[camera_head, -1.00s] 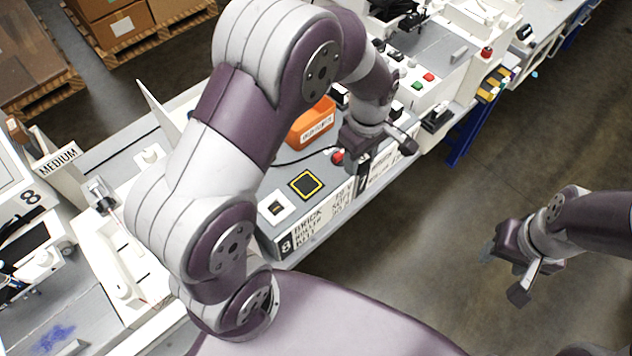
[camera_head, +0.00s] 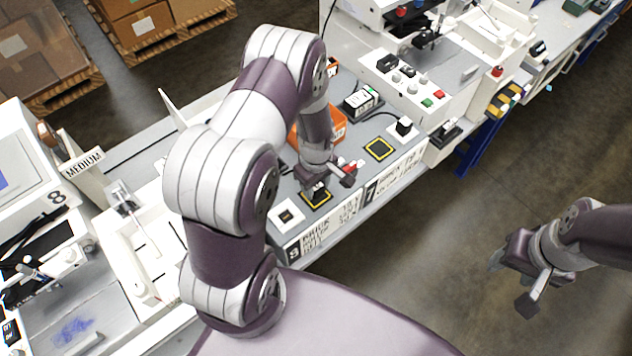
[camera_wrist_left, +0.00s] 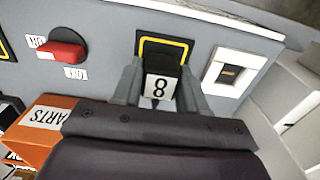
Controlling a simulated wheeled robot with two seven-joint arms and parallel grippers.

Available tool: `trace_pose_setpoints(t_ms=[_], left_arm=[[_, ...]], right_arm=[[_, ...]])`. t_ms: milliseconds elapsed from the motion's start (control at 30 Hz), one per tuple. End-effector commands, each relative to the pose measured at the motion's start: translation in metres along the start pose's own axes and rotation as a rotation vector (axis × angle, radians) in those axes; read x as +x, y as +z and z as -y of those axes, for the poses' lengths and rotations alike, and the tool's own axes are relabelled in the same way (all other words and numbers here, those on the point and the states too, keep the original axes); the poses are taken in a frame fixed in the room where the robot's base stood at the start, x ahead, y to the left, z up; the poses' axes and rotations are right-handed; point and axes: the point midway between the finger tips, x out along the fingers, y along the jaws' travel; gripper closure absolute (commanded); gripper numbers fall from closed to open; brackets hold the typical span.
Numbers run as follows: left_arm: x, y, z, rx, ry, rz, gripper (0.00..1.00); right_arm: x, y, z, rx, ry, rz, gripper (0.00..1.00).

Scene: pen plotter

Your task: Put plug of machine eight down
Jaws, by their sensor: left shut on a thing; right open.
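My left gripper (camera_head: 316,184) is shut on the black plug of machine eight, whose white label with "8" (camera_wrist_left: 160,87) shows between the fingers in the left wrist view. The plug is at the yellow-bordered black square (camera_head: 322,202), also seen in the wrist view (camera_wrist_left: 178,43). Whether it touches the square I cannot tell. The white socket (camera_head: 290,215) of machine eight lies beside the square and is empty; it also shows in the wrist view (camera_wrist_left: 228,72). My right gripper (camera_head: 497,259) is open and empty over the floor at the right.
A red switch (camera_wrist_left: 62,50) sits beside the square. An orange parts bin (camera_wrist_left: 36,128) is close to my left gripper. Another yellow-bordered square (camera_head: 379,149) and a white socket with a black plug (camera_head: 404,127) belong to the neighbouring station.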

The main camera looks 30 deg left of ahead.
Motion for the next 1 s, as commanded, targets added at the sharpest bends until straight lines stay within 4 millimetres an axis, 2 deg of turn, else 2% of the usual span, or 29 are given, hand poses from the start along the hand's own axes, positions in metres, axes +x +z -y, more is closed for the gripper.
trace_pose_setpoints(t_ms=[200, 233, 300, 567, 633, 700, 767, 1000], left_arm=[[0.004, 0.000, 0.000, 0.000, -0.001, 0.000, 1.00], [0.004, 0.000, 0.000, 0.000, -0.001, 0.000, 0.55], [0.003, 0.000, 0.000, 0.000, -0.001, 0.000, 0.32], [0.002, 0.000, 0.000, 0.000, -0.001, 0.000, 0.32], [-0.002, 0.000, 0.000, 0.000, 0.000, 0.000, 0.32], [-0.006, 0.000, -0.001, 0.000, 0.001, 0.000, 0.32], [-0.017, -0.001, -0.001, 0.000, 0.003, -0.002, 0.32], [-0.076, 0.000, -0.001, 0.000, 0.005, -0.003, 0.32]], right_arm=[[0.004, 0.001, 0.000, 0.000, 0.000, 0.000, 0.47], [0.003, 0.001, 0.000, 0.000, 0.000, 0.000, 0.47], [0.003, 0.000, 0.000, 0.000, 0.000, 0.000, 0.47], [0.002, 0.000, 0.000, 0.000, 0.000, 0.000, 0.47], [-0.001, 0.000, 0.000, 0.000, 0.000, 0.000, 0.47], [0.004, 0.000, 0.000, 0.000, 0.000, 0.000, 0.47], [0.007, 0.001, 0.000, 0.000, 0.000, 0.000, 0.47], [0.022, 0.003, 0.000, 0.000, 0.000, 0.000, 0.47]])
